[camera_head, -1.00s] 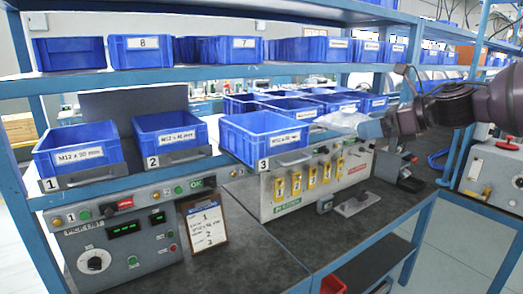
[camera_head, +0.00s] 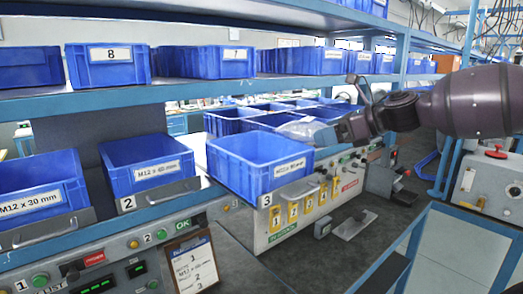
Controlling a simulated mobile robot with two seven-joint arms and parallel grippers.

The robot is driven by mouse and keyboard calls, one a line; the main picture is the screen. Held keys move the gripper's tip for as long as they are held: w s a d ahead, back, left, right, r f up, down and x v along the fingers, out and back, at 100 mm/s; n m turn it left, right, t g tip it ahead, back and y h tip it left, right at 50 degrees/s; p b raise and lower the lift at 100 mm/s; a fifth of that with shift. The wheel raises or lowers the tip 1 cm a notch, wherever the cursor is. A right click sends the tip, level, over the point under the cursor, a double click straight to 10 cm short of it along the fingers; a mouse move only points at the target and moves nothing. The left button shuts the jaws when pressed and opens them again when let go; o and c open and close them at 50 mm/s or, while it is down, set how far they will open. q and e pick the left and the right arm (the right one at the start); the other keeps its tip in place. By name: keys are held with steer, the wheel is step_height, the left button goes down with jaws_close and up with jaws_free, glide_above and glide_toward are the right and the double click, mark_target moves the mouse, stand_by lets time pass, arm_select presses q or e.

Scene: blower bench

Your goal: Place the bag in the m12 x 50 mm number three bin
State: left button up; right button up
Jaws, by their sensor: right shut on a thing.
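The number three bin (camera_head: 262,178) is a blue open box on the lower shelf, above a plate marked 3. Its own label is too small to read surely. My right gripper (camera_head: 335,135) comes in from the right and is shut on a clear plastic bag (camera_head: 300,128). The bag hangs just behind and right of the bin's rear rim, at about rim height in the picture. I cannot tell whether it is over the bin. The bag's contents do not show. My left gripper is not in view.
Bin 2 (camera_head: 150,178) and the M12 x 30 mm bin (camera_head: 40,205) stand to the left. More blue bins (camera_head: 225,120) stand behind. An upper shelf (camera_head: 120,97) carries bins 8 and 7. A control panel (camera_head: 300,215) lies below bin three.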

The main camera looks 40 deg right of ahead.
mark_target(291, 125)
steer(key=w+a+p, duration=0.1)
steer(key=w+p, duration=0.1)
steer(key=w, duration=0.1)
steer(key=w+a+p, duration=0.3)
steer(key=w+p, duration=0.2)
steer(key=shift+w+a+r, duration=0.2)
steer(key=shift+w+r, duration=0.15)
steer(key=f+p+x, duration=0.1)
steer(key=p+x, duration=0.2)
steer(key=x, duration=0.4)
steer(key=shift+f, duration=0.2)
steer(key=shift+s+f+b, duration=0.1)
steer(key=shift+f+b, duration=0.2)
steer(key=shift+f, duration=0.1)
steer(key=shift+f, duration=0.1)
